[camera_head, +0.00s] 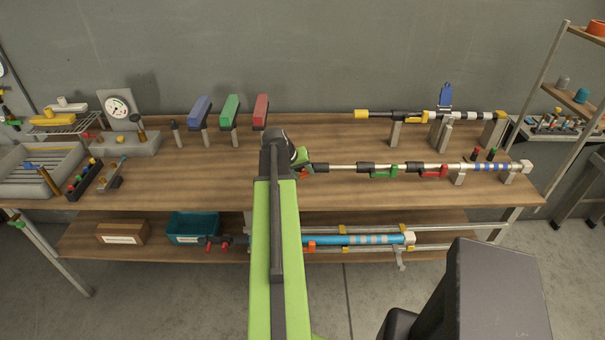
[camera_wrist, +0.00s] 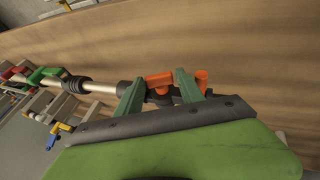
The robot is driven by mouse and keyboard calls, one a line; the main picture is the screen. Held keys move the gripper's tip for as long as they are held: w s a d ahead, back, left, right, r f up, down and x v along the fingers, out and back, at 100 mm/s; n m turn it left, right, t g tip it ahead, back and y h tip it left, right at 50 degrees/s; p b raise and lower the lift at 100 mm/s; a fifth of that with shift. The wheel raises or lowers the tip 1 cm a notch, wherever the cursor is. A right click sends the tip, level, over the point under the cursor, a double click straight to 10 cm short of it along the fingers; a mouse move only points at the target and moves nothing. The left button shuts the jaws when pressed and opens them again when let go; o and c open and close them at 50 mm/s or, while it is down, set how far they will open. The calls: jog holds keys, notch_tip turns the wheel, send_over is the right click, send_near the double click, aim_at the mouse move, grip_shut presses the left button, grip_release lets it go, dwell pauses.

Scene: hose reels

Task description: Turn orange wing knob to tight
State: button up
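An orange wing knob (camera_wrist: 158,79) shows in the wrist view on a black fitting (camera_wrist: 160,97) at the end of a pole. My gripper (camera_wrist: 159,76) has its two green fingers apart, one on each side of this orange piece. I cannot tell whether either finger touches it. A second orange piece (camera_wrist: 201,82) stands just outside the right finger. In the head view my gripper (camera_head: 301,157) is at the left end of the front pole (camera_head: 342,166), and an orange bit (camera_head: 304,173) shows beside it. My arm hides the rest there.
The front pole carries green (camera_head: 384,173) and red (camera_head: 434,172) clamps to the right. Another pole (camera_head: 430,115) lies behind it. Blue, green and red handles (camera_head: 229,108) stand at the back left. A teal bin (camera_head: 193,226) sits on the lower shelf.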

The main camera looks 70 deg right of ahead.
grip_shut()
jog(key=shift+w, duration=0.15)
